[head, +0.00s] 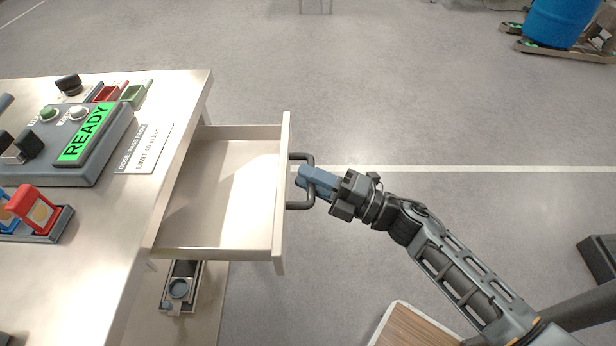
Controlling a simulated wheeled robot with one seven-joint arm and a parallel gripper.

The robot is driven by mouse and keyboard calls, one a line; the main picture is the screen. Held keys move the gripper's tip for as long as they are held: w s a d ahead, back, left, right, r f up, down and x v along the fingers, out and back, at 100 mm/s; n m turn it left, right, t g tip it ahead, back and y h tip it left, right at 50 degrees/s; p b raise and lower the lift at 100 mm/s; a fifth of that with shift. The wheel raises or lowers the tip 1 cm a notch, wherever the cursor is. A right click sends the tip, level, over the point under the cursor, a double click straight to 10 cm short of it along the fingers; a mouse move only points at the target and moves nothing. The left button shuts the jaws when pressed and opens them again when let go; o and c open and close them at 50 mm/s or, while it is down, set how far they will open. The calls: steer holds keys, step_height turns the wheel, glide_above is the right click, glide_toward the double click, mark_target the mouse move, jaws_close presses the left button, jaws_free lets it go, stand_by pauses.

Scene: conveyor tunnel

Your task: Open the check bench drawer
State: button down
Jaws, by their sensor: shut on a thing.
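The check bench drawer (222,190) stands pulled out from the right side of the bench (85,255). Its inside looks empty and pale. A dark bar handle (301,157) sits on the outer face of its front panel (281,190). My gripper (308,182) reaches in from the right, and its blue fingers are shut on the handle. The exact contact of the fingertips is partly hidden by the fingers.
On the bench are a grey device with a green READY screen (86,133), a dose limit plate (144,148), red and green trays, and a tray with a red item (35,208). A wooden-topped thing (410,328) stands at lower right. A blue barrel (556,20) is far right.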

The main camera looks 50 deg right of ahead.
steer(key=c, duration=1.1)
jaws_free()
steer(key=b+v, duration=0.1)
steer(key=v, duration=0.6)
steer(key=shift+s+f, duration=0.15)
steer(key=shift+s, duration=0.25)
steer(key=shift+d, duration=0.1)
